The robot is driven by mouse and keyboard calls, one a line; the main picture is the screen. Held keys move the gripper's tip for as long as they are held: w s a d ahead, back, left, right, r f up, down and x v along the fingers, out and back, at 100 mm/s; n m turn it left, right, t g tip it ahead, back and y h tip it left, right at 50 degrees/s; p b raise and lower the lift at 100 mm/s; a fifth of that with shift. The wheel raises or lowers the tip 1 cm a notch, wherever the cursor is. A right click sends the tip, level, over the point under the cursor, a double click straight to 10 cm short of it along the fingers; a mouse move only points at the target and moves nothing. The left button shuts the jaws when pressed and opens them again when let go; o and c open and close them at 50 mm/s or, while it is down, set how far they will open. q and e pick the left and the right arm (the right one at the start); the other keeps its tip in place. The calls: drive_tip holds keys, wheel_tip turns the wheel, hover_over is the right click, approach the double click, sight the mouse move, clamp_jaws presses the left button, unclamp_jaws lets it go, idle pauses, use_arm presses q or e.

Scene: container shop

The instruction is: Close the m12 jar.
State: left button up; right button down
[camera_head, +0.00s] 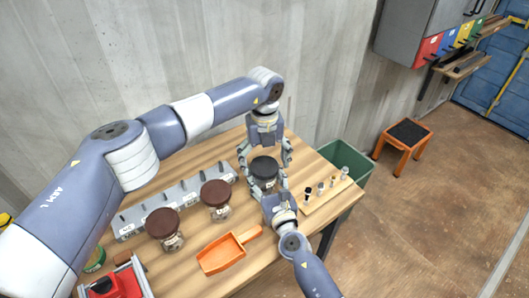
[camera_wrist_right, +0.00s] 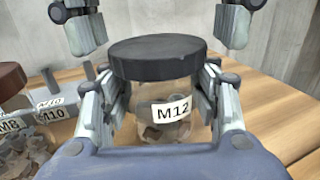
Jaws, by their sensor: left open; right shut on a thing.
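The M12 jar (camera_wrist_right: 165,125) is clear glass with metal parts inside and a white label. It stands upright on the table, and its black lid (camera_head: 264,168) sits on its mouth; the lid also shows in the right wrist view (camera_wrist_right: 155,58). I cannot tell whether the lid is screwed tight. My right gripper (camera_wrist_right: 163,95) is shut on the jar's glass body below the lid, from the front side. My left gripper (camera_head: 265,156) points down from above, open, with its fingers apart on either side over the lid. In the right wrist view its fingertips are above the lid, not touching it.
Two brown-lidded jars (camera_head: 163,224) (camera_head: 215,194) stand left on the wooden table, before a grey labelled rack (camera_head: 135,213). An orange scoop (camera_head: 222,253) lies in front. A wooden board with small bolts (camera_head: 326,197) is right. A green bin (camera_head: 347,163) stands beyond the table edge.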

use_arm(q)
drive_tip(key=shift+f, duration=0.1)
drive_tip(key=shift+c, duration=0.5)
drive_tip(key=c, duration=1)
drive_tip(key=shift+c, duration=0.2)
drive_tip(key=shift+o, duration=0.2)
drive_tip(key=m, duration=0.9)
drive_tip(key=shift+f, duration=0.1)
drive_tip(key=m, duration=0.5)
drive_tip(key=shift+m, duration=0.3)
drive_tip(key=m, duration=0.4)
drive_tip(key=shift+m, duration=0.4)
drive_tip(key=o, duration=1.2)
drive_tip(key=shift+o, duration=0.2)
